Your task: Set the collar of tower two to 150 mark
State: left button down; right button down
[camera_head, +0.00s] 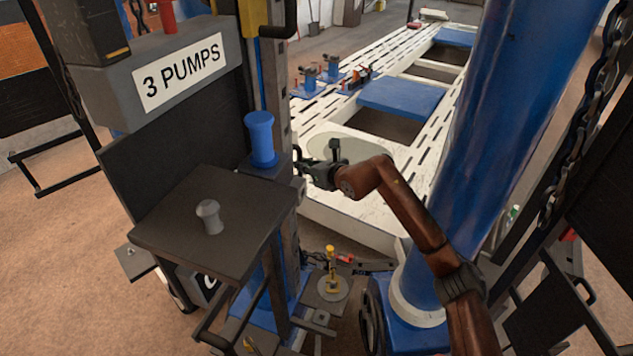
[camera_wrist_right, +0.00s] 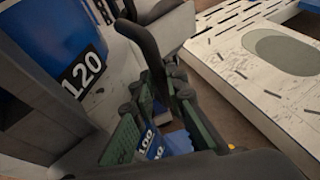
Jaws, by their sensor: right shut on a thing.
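My right gripper (camera_head: 308,170) reaches in from the right to the post (camera_head: 283,110) of the tower at the left. In the right wrist view, its green-padded fingers (camera_wrist_right: 160,128) are closed around a black curved handle (camera_wrist_right: 143,45), which rises between them. Whether this handle belongs to the collar is hard to tell. No 150 mark is readable. My left gripper is out of view.
A dark shelf (camera_head: 165,225) with a grey knob (camera_head: 208,215) juts out below the "3 PUMPS" sign (camera_head: 181,72). A thick blue column (camera_head: 510,120) stands at the right. A white slotted frame bench (camera_head: 375,170) lies behind my gripper. A yellow-topped fitting (camera_head: 331,270) is low down.

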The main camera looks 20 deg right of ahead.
notch_tip(320, 180, up, 29)
jog(key=p, duration=0.9)
jog(key=shift+r, duration=0.15)
jog(key=c, duration=2.2)
grip_release()
jog(key=v, duration=1.2)
jog(key=shift+w, duration=0.1)
